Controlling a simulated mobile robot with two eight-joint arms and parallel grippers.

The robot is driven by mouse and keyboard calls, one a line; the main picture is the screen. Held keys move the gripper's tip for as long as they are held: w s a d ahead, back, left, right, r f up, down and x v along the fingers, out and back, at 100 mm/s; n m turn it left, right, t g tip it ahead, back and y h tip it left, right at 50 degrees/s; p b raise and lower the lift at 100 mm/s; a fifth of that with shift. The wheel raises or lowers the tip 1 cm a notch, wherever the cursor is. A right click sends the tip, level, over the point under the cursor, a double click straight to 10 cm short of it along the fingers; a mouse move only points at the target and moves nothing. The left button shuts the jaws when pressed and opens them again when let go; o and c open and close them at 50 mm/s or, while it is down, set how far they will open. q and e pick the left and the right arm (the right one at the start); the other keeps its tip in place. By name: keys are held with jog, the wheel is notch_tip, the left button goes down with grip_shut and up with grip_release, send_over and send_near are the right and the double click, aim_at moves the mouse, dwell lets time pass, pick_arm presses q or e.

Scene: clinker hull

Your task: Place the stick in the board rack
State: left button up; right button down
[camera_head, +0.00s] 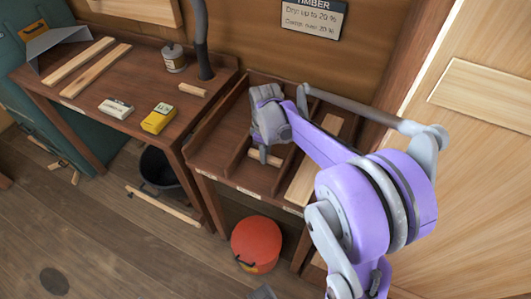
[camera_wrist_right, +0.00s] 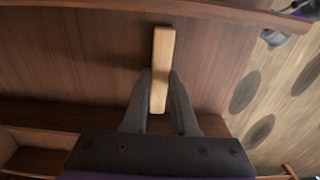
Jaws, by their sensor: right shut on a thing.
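My right gripper (camera_head: 264,149) is shut on a short pale wooden stick (camera_head: 274,160), over the middle compartment of the brown board rack (camera_head: 212,147). In the right wrist view the stick (camera_wrist_right: 162,52) lies between the two grey fingers of the gripper (camera_wrist_right: 161,78) and sticks out past their tips. Brown wood of the rack (camera_wrist_right: 85,60) lies behind it. I cannot tell whether the stick touches the rack floor. My gripper hides part of the stick in the head view. My left gripper is not in view.
A long pale board (camera_head: 303,180) lies in the rack's right compartment. The bench (camera_head: 150,78) at left carries planks, a jar (camera_head: 174,58), a yellow box (camera_head: 158,118), a pale block (camera_head: 115,108) and a small wood piece (camera_head: 192,90). A red bucket (camera_head: 257,243) stands below.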

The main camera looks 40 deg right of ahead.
jog(key=shift+f, duration=0.1)
jog(key=c, duration=0.7)
grip_release()
jog(key=shift+r, duration=0.35)
notch_tip(320, 180, up, 10)
jog(key=r+p, duration=0.1)
jog(key=s+a+f+m+t, duration=0.2)
jog(key=s+a+f, duration=0.2)
jog(key=s+a, duration=0.3)
jog(key=s+a+f+m+t, duration=0.3)
jog(key=s+a+f, duration=0.2)
jog(key=s+a, duration=0.3)
jog(key=shift+s+a, duration=0.15)
jog(key=shift+s, duration=0.4)
